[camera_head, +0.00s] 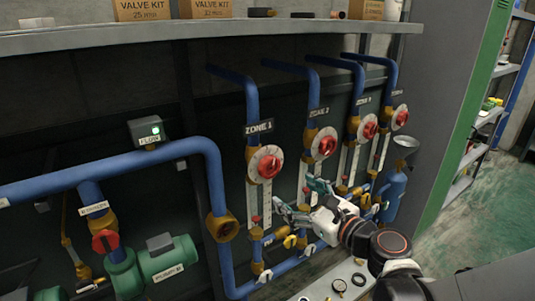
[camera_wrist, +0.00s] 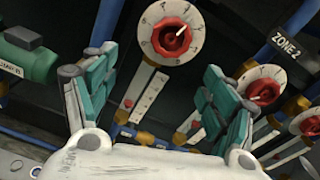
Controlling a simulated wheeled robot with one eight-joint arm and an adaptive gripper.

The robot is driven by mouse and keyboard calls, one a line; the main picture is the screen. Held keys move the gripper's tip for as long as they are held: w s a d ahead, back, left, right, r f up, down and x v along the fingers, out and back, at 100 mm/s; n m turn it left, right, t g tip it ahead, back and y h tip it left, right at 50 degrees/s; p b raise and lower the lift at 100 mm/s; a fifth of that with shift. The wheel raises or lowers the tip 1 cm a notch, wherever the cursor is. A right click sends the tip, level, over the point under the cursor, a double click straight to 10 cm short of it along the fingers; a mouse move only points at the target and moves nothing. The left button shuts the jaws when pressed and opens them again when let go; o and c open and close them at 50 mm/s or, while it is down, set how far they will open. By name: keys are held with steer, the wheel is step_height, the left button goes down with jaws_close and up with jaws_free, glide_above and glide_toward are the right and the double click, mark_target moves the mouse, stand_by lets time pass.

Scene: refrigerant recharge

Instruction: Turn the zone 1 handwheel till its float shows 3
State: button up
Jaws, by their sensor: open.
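The zone 1 handwheel (camera_head: 265,164) is a red knob on a round pale dial, under the ZONE 1 label (camera_head: 259,127). In the wrist view this handwheel (camera_wrist: 172,40) is at top centre, with a pale pointer toward upper right. Its float gauge (camera_head: 253,201) is a pale vertical strip below the dial, with a small red mark low on it; the scale is too small to read. My gripper (camera_head: 299,199) is open and empty, right of and below the zone 1 dial. In the wrist view its teal fingers stand apart below the wheel, touching nothing visible.
The zone 2 handwheel (camera_head: 325,144) and others stand to the right. A blue pipe (camera_head: 110,166) and green pump (camera_head: 150,262) are at left. A grey shelf (camera_head: 200,36) overhangs the valves. Open floor (camera_head: 480,215) lies at right.

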mark_target(272, 170)
steer(key=w+a+m, duration=0.1)
steer(key=w+a, duration=0.1)
steer(key=w, duration=0.2)
steer(key=w+a+b, duration=0.1)
steer(key=w+a, duration=0.1)
steer(key=w, duration=0.2)
steer(key=w+a+m+t+b, duration=0.1)
steer(key=w+a, duration=0.2)
steer(key=w, duration=0.1)
steer(key=shift+w+a+r+m, duration=0.1)
steer(key=shift+w+r+m, duration=0.05)
steer(key=shift+r+m, duration=0.15)
steer(key=shift+c, duration=0.4)
steer(key=c, duration=1)
